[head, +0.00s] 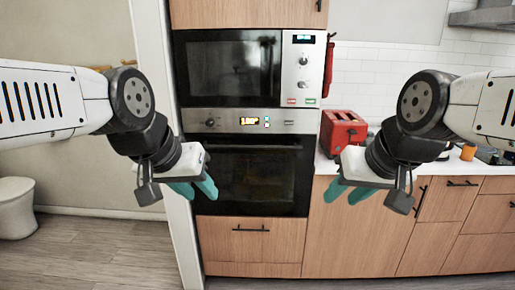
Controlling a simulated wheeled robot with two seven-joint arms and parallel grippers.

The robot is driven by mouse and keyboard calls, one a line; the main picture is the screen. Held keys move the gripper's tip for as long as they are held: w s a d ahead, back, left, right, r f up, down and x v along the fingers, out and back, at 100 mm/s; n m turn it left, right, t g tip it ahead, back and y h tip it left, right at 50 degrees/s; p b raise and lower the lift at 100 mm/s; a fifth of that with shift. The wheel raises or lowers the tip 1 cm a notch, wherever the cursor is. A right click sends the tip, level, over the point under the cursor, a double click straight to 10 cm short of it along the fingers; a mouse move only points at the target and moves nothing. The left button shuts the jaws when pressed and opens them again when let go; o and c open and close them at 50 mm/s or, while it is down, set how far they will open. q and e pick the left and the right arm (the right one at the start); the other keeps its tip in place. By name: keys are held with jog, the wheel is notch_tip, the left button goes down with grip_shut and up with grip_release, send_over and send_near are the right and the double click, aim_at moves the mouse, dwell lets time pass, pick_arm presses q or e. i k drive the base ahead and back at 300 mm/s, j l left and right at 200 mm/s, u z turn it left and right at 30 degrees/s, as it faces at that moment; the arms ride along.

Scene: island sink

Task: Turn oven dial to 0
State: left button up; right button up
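The oven (250,175) is built into a wooden cabinet in the middle of the head view, with a dark glass door that is shut. Its silver control panel (228,126) has a lit display (250,121) and a round dial (210,122) at the left. The dial's setting is too small to read. My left gripper (196,188) is open and empty, in front of the oven's left edge. My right gripper (349,192) is open and empty, in front of the counter cabinet right of the oven. Neither appears to touch anything.
A microwave (232,68) with its own knobs sits above the oven. A white bin (15,208) is at the far left. The visible floor is clear.

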aim_at(210, 121)
jog(key=k+j, duration=0.1)
jog(key=j, duration=0.2)
jog(key=k+j, duration=0.1)
jog(key=j, duration=0.25)
jog(key=i+j, duration=0.1)
jog(key=j, duration=0.25)
jog(key=i+j, duration=0.15)
jog(key=j, duration=0.25)
jog(key=i+j, duration=0.1)
jog(key=j, duration=0.25)
jog(key=i+j, duration=0.1)
jog(key=j, duration=0.25)
jog(key=i+j, duration=0.1)
jog(key=j, duration=0.3)
